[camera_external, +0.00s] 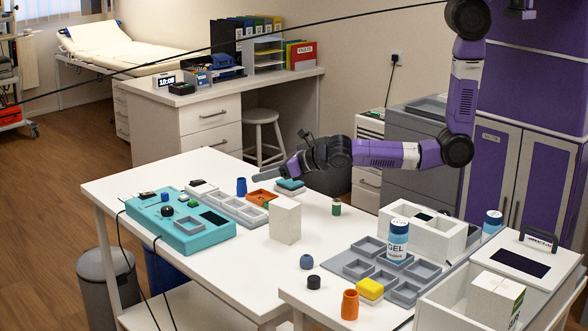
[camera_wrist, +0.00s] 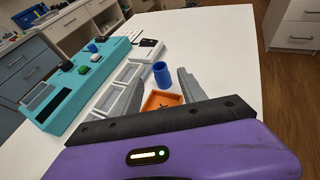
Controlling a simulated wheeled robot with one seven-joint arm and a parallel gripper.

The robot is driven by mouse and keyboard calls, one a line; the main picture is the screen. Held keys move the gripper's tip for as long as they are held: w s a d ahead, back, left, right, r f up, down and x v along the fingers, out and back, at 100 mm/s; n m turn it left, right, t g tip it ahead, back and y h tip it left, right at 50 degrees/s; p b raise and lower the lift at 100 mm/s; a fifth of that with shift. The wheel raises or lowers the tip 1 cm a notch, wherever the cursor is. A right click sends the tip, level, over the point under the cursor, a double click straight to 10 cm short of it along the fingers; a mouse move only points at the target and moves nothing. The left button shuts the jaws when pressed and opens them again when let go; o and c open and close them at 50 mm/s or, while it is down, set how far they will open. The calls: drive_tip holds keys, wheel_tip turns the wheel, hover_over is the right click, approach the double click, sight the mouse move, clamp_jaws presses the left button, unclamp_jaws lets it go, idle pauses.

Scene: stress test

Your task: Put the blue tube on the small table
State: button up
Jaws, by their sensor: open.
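The blue tube (camera_external: 241,187) stands upright on the large white table (camera_external: 345,200), beside the grey compartment tray. In the wrist view the blue tube (camera_wrist: 162,75) shows between and beyond my two fingers. My gripper (camera_external: 265,174) is open and empty, just right of the tube and slightly above it in the external view. The fingers (camera_wrist: 160,80) look apart from the tube. A smaller white table surface (camera_external: 295,292) is at the front right; I take it as the small table, though the pictures do not label it.
An orange tray (camera_external: 262,198) lies just beside the tube. A teal panel (camera_external: 180,228) and grey tray (camera_external: 236,212) are to its left. A white block (camera_external: 285,221) stands nearby.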

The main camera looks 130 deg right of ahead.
drive_tip(key=shift+o, duration=0.6)
drive_tip(key=shift+s+a+r, duration=0.25)
drive_tip(key=shift+a, duration=0.15)
drive_tip(key=shift+s+d, duration=0.15)
drive_tip(key=shift+d, duration=0.15)
drive_tip(key=w+d+r+m+g+y+b, duration=0.1)
drive_tip(key=w+d+r+m+y+b, duration=0.15)
drive_tip(key=w+d+r+b, duration=0.55)
drive_tip(key=m+g+y+p, duration=0.2)
drive_tip(key=m+g+y, duration=0.1)
drive_tip(key=g+y, duration=0.25)
hover_over(242, 183)
drive_tip(key=a, duration=0.2)
wheel_tip(242, 183, down, 6)
drive_tip(key=shift+h, duration=0.3)
drive_tip(key=shift+s+d+x, duration=0.1)
drive_tip(key=shift+s+x, duration=0.05)
drive_tip(key=shift+x, duration=1.1)
drive_tip(key=shift+s+d+x, duration=0.1)
drive_tip(key=shift+s+x, duration=0.05)
drive_tip(key=shift+x, duration=1.1)
drive_tip(key=shift+s+d+x, duration=0.1)
drive_tip(key=shift+s+x, duration=0.1)
drive_tip(key=shift+x, duration=1)
drive_tip(key=shift+r, duration=0.1)
clamp_jaws()
